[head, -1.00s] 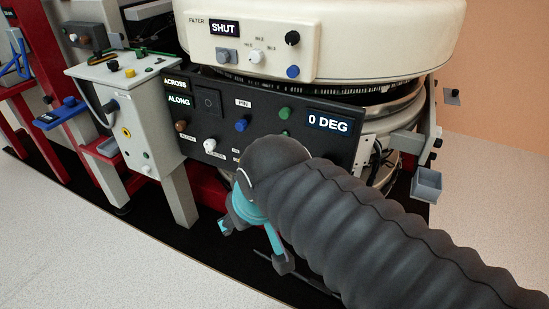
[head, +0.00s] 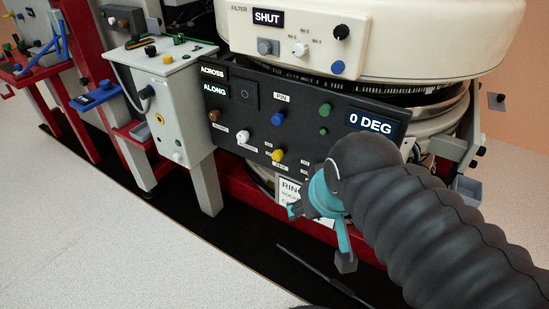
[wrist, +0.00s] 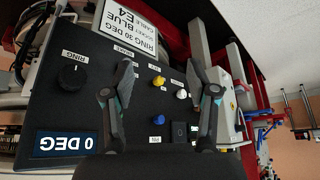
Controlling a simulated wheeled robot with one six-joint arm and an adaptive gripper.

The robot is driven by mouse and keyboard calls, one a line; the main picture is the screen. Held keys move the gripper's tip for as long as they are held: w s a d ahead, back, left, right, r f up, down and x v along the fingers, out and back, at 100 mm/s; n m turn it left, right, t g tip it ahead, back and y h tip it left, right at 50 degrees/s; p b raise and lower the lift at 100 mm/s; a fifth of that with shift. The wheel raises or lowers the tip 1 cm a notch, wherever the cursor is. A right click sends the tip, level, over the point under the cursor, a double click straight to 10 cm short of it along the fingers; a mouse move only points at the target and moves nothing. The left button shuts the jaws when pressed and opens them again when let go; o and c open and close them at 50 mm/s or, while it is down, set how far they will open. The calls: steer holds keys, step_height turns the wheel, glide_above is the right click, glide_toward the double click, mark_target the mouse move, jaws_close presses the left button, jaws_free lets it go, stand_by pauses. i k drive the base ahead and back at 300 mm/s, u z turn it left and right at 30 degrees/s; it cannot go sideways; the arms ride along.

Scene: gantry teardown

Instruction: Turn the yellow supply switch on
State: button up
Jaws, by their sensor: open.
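A yellow switch knob (head: 278,155) stands on the lower part of the black control panel (head: 262,112). Its small label is too small to read, and I cannot tell its setting. In the wrist view the yellow knob (wrist: 158,81) shows between my two fingers, ahead of them and apart from them. My gripper (head: 318,236) is open and empty, below and to the right of the knob in the head view. In the wrist view my gripper (wrist: 160,70) has its fingers spread either side of the knob.
A white knob (head: 243,136), a blue knob (head: 278,118) and green buttons (head: 325,110) sit close around it. A "0 DEG" display (head: 371,124) is at the panel's right. A grey box (head: 175,100) with its own knobs stands left.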

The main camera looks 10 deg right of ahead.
mark_target(277, 156)
steer(key=u, duration=1.4)
steer(key=k, duration=0.55)
steer(key=z, duration=0.05)
